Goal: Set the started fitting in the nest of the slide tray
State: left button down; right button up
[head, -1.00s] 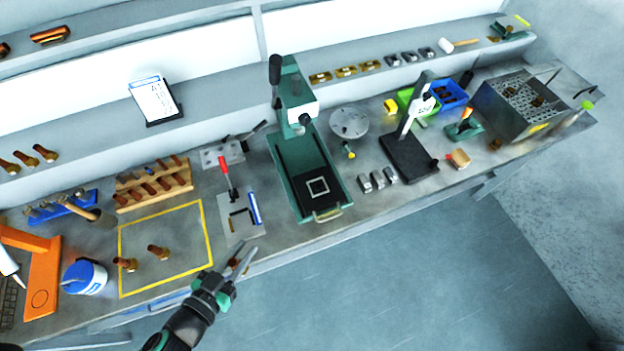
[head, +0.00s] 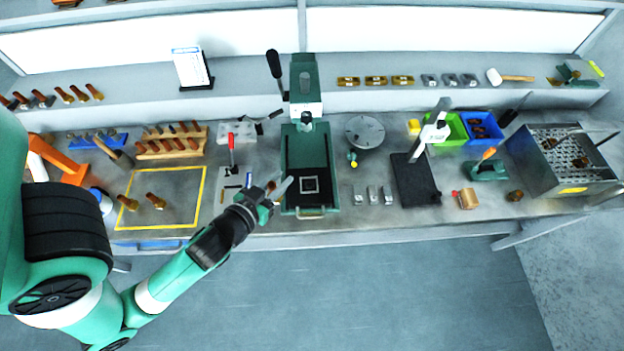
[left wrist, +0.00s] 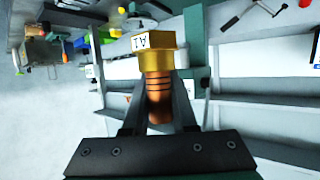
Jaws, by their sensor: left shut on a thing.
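My left gripper (head: 277,190) is shut on a fitting. In the left wrist view the fitting (left wrist: 158,70) shows a brass hex head with a white label and a copper-coloured ringed shank between the fingers. In the head view the fitting is small and mostly hidden by the gripper. The slide tray (head: 293,195) is the black plate at the front of the green press, and the nest (head: 310,178) is the pale square outline on it, empty. The gripper is just left of the tray, near the bench's front edge. My right gripper is not in view.
The green press (head: 305,104) rises behind the tray. A plate with a red-handled clamp (head: 231,160) lies to its left, and several metal blocks (head: 373,196) to its right.

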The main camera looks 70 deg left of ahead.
pick_arm(q)
jog(key=w+a+f, duration=0.2)
jog(key=w+f, duration=0.1)
jog(key=w+a+f+b, duration=0.1)
jog(key=w+a+f, duration=0.1)
jog(key=w+f, duration=0.1)
jog(key=w+a+f, duration=0.2)
jog(key=w, duration=0.3)
jog(key=shift+a+f+b, duration=0.1)
jog(key=shift+f+b, duration=0.3)
jog(key=shift+w+a+f+b, duration=0.15)
jog(key=shift+f+b, duration=0.15)
jog(key=shift+f, duration=0.6)
jog(key=shift+w+d+f+b, duration=0.1)
jog(key=shift+f+b, duration=0.15)
jog(key=shift+f, duration=0.65)
jog(key=shift+f, duration=0.2)
jog(key=c, duration=0.7)
grip_release()
jog(key=shift+r, duration=0.1)
